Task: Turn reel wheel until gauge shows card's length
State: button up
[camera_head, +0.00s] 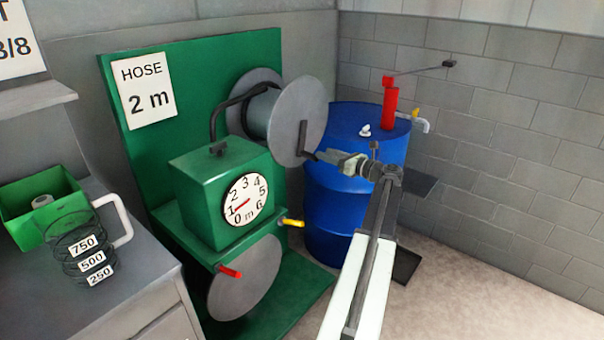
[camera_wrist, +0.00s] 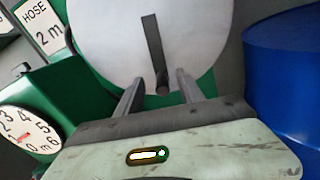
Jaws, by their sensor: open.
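The card (camera_head: 148,90) on the green back panel reads "HOSE 2 m"; it also shows in the wrist view (camera_wrist: 42,28). The round white gauge (camera_head: 246,199) is on the green box, marked 0 to 6 m; its red needle points near 1. The reel wheel (camera_head: 291,125) is a grey disc with a dark crank bar and a handle peg (camera_wrist: 162,84) at its lower end. My gripper (camera_head: 318,157) is at the peg. In the wrist view its open fingers (camera_wrist: 159,90) stand on either side of the peg; I cannot tell whether they touch it.
A lower grey disc (camera_head: 250,285) has a red handle (camera_head: 229,271), with a yellow handle (camera_head: 292,222) above right. A blue drum (camera_head: 340,215) with a red pump (camera_head: 389,108) stands right of the reel. A jug (camera_head: 85,250) and green bin (camera_head: 22,222) are on the left counter.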

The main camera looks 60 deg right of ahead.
aim_at(302, 152)
jog(key=w+f, duration=0.1)
jog(key=w, duration=0.1)
jog(key=w+f+b, duration=0.1)
jog(key=w, duration=0.4)
jog(key=shift+w+f, duration=0.4)
grip_shut()
dwell(1.2)
